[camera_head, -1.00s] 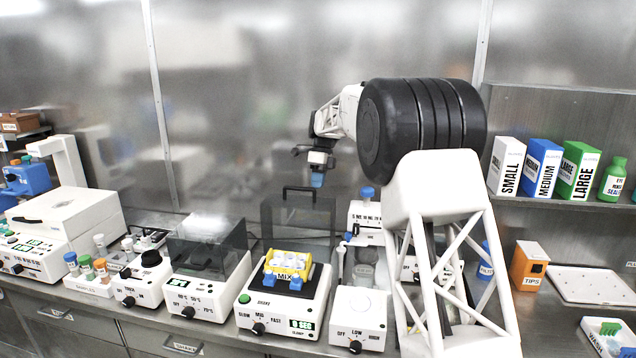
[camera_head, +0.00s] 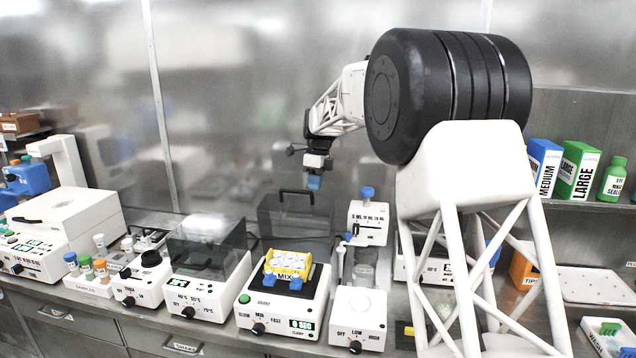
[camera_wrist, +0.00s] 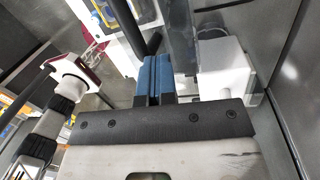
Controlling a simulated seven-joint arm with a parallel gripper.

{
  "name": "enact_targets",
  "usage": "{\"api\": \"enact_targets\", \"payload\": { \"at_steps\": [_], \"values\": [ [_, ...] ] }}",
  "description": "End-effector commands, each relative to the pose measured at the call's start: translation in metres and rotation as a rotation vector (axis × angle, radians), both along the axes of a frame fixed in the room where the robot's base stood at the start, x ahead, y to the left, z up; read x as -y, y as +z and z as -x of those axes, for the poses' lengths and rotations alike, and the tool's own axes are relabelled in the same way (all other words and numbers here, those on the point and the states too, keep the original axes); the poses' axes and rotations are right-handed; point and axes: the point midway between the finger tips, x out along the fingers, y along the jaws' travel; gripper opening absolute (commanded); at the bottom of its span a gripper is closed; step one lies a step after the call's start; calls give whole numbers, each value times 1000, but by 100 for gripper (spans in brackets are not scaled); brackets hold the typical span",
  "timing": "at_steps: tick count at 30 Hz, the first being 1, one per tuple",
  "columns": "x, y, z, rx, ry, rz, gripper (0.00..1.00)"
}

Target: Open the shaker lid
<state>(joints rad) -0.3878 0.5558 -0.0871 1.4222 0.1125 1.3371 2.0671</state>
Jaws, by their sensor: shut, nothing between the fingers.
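The shaker (camera_head: 283,308) is a white box with a green button, a black knob and a lit display. Its dark see-through lid (camera_head: 290,225) stands raised and upright at the back, with a black handle (camera_head: 297,191) on its top edge. A yellow rack (camera_head: 290,262) labelled MIX sits on the open shaker. My gripper (camera_head: 314,183), with blue fingertips, is just above the handle's right end in the head view; contact cannot be told. In the wrist view my blue fingers (camera_wrist: 153,78) are together and empty, beside a dark bar and a clear panel.
A heater block with a dark lid (camera_head: 207,245) stands left of the shaker. A white device with a knob (camera_head: 357,318) stands right of it, with a small blue-topped unit (camera_head: 368,222) behind. The metal back wall is close behind the lid.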

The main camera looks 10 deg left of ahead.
Motion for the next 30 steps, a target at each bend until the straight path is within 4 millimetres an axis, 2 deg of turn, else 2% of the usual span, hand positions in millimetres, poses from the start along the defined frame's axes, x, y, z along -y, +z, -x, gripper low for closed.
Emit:
{"api": "enact_targets", "payload": {
  "at_steps": [17,26,29,30],
  "values": [
    [0,0,-1,4,0,1,0],
    [6,7,-23,5,-1,1,0],
    [8,13,-37,6,-1,0,0],
    [8,20,-38,8,-1,-1,0]
  ]
}}
